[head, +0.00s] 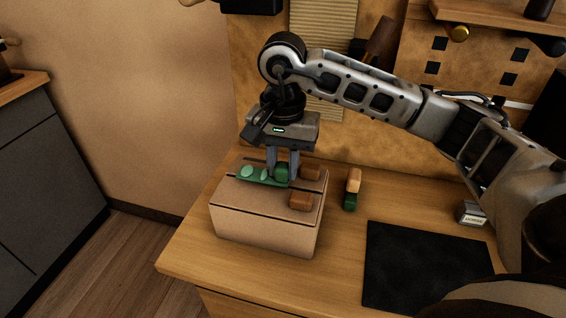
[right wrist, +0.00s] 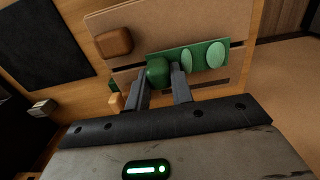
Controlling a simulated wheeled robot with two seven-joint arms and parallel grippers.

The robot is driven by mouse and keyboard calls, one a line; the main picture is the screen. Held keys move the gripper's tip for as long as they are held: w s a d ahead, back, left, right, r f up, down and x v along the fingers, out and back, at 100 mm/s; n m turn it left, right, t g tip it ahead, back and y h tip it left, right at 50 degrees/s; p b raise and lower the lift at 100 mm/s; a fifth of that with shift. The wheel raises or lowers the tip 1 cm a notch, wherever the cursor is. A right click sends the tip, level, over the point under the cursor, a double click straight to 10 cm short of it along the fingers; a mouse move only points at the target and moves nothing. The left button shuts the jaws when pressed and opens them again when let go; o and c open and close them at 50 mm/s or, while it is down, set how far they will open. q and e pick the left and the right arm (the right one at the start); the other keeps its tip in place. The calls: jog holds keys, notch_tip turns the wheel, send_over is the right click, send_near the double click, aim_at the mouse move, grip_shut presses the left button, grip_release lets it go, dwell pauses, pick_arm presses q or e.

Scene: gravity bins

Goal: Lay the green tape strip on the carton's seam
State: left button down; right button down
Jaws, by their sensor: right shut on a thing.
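The carton (head: 262,232) is a tan box on the wooden table, with dark lines across its top. My right gripper (head: 282,174) points down over the carton top, shut on the dark green knob (right wrist: 158,71) of the green tape strip (head: 247,178). The strip (right wrist: 203,56) carries two pale green ovals. In the right wrist view it lies along a dark line of the carton top (right wrist: 185,22) and covers part of it. I cannot tell whether the strip touches the carton or hovers just above. My left gripper is not in view.
An orange block (head: 353,180) stands with a green block (head: 350,202) on the table to the right. A black mat (head: 425,268) and a small grey box (head: 472,213) lie further right.

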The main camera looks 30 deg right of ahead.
jog(key=shift+f, duration=0.15)
dwell(0.3)
jog(key=c, duration=1.1)
grip_release()
jog(key=shift+c, duration=0.2)
notch_tip(320, 180, up, 16)
jog(key=p, duration=0.2)
